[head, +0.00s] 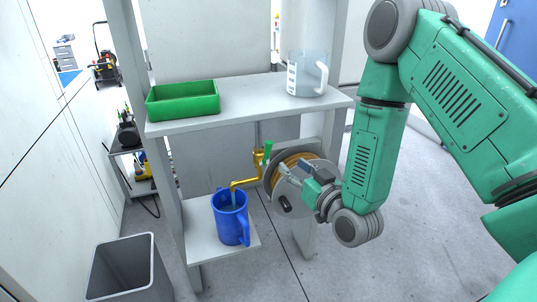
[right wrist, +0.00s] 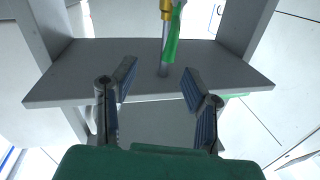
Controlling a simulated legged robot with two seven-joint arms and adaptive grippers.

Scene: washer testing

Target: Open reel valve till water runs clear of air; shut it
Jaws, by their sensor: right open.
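The brass reel valve and spout (head: 257,165) sit on the frame below the upper shelf, with a green lever (head: 268,151) standing roughly upright. In the right wrist view the green lever (right wrist: 173,36) and brass fitting (right wrist: 166,8) show beyond my fingers on a grey pipe. My right gripper (head: 296,184) is open and empty, in front of the hose reel (head: 290,168) and right of the lever, apart from it. A blue pitcher (head: 230,222) stands on the lower shelf under the spout; a pale blue streak shows at its mouth. My left gripper is not in view.
A green tray (head: 183,100) and a clear measuring jug (head: 307,75) stand on the upper shelf (head: 240,103). A grey bin (head: 128,268) stands at the lower left. The frame's posts flank the valve; floor at right is clear.

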